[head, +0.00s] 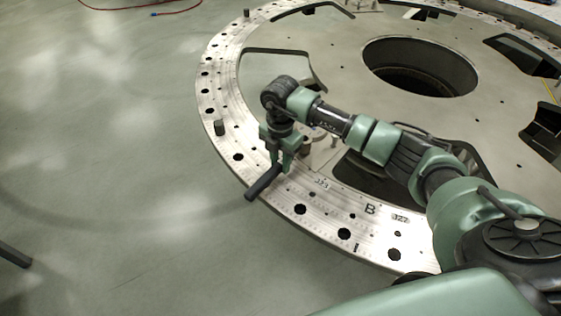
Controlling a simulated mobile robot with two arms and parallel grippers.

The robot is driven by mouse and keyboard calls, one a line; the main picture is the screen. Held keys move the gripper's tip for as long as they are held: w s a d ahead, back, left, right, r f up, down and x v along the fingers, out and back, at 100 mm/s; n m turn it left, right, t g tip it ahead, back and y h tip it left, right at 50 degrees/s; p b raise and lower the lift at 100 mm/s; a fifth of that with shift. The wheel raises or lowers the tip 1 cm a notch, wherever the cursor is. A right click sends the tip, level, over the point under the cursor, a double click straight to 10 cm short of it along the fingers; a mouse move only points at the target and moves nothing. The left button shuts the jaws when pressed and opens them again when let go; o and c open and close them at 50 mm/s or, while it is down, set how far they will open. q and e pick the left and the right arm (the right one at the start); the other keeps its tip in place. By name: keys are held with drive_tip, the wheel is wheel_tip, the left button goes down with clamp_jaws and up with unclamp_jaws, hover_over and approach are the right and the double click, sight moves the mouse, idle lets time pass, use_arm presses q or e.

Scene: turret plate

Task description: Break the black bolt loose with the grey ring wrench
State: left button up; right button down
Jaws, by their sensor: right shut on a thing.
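My right gripper (284,161) points down over the rim of the turret plate (325,197), at the plate's near left side. It is shut on a dark grey bar, which I take to be the grey ring wrench (262,184). The bar's free end sticks out to the lower left, past the plate's outer edge. The wrench's ring end is hidden by the gripper, so I cannot tell whether it sits around a bolt. A short dark upright peg (219,127) stands on the rim to the left; I cannot tell if it is the black bolt. My left gripper is not in view.
The plate has a large round centre opening (418,68) and several cut-outs. Another small peg (246,13) stands on the far rim. A dark bar (14,255) shows at the left edge. A red cable (150,8) lies on the far floor. Floor left of the plate is clear.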

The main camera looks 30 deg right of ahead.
drive_tip(key=shift+f, duration=0.25)
idle(0.4)
drive_tip(key=shift+s+d, duration=0.1)
idle(0.4)
drive_tip(key=shift+s+d+n, duration=0.45)
drive_tip(key=shift+s+n, duration=0.35)
drive_tip(key=shift+n, duration=0.2)
drive_tip(key=shift+s, duration=0.1)
drive_tip(key=shift+s+d+n, duration=0.35)
drive_tip(key=shift+s+n, duration=0.05)
drive_tip(key=shift+n, duration=0.2)
drive_tip(key=shift+s+d+n, duration=0.45)
drive_tip(key=shift+n, duration=0.05)
drive_tip(key=shift+s, duration=0.1)
drive_tip(key=shift+s+d+f+n, duration=0.1)
drive_tip(key=shift+d+n, duration=0.1)
drive_tip(key=shift+n, duration=0.1)
drive_tip(key=shift+s+d+n, duration=0.2)
drive_tip(key=shift+n, duration=0.1)
